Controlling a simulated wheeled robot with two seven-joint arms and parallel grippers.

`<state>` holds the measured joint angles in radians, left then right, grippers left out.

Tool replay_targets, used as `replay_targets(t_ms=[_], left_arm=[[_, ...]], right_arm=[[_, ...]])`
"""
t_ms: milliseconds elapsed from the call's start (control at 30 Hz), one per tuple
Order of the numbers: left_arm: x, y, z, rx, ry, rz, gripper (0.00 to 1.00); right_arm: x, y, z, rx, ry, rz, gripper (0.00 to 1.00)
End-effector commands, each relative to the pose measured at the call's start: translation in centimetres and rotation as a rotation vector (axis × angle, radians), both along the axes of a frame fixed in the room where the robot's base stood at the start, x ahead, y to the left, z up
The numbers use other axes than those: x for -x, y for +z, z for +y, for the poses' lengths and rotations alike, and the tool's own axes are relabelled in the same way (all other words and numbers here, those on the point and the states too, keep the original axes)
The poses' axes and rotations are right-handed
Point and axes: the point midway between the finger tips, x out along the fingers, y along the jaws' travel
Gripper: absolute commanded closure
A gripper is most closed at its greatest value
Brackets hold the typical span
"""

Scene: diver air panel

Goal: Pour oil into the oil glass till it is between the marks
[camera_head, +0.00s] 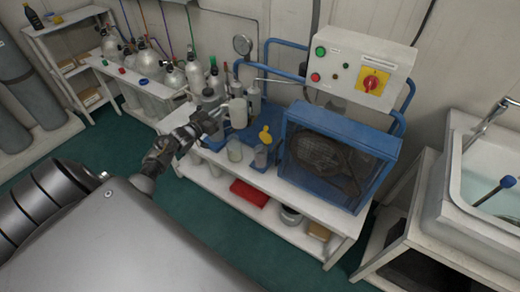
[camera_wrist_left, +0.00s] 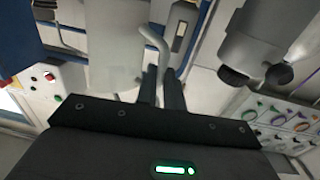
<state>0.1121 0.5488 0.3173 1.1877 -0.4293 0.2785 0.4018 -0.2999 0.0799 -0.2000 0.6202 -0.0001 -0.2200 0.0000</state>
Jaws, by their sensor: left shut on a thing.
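My left gripper (camera_head: 218,113) reaches in over the bench and is shut on a pale cylindrical jug (camera_head: 238,112). In the left wrist view the fingers (camera_wrist_left: 165,88) close on the thin curved handle (camera_wrist_left: 155,40) beside the jug's pale body (camera_wrist_left: 115,45). The jug is above the bench, over a clear greenish cup (camera_head: 234,150). I cannot tell which is the oil glass, and no oil level or marks can be made out. My right gripper is not in view.
A blue caged machine (camera_head: 335,160) stands right of the cups, below a control box (camera_head: 360,65) with a red knob. Grey cylinders (camera_head: 174,77) stand to the left. A red box (camera_head: 249,193) lies on the lower shelf. A sink (camera_head: 490,185) is at right.

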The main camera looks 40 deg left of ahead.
Motion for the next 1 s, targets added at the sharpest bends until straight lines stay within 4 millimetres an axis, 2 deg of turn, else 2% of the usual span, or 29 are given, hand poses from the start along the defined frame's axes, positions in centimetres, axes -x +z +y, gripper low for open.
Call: replay_targets(t_ms=[400, 500, 1000], left_arm=[[0.0, 6.1, 0.0, 0.000, 0.000, -0.002, 1.00], [0.0, 7.0, 0.0, 0.000, 0.000, -0.002, 1.00], [-0.1, 6.9, 0.0, 0.000, -0.001, -0.001, 1.00]], right_arm=[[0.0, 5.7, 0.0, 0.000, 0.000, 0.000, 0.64], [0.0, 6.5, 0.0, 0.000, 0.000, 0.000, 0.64], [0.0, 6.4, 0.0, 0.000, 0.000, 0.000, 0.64]])
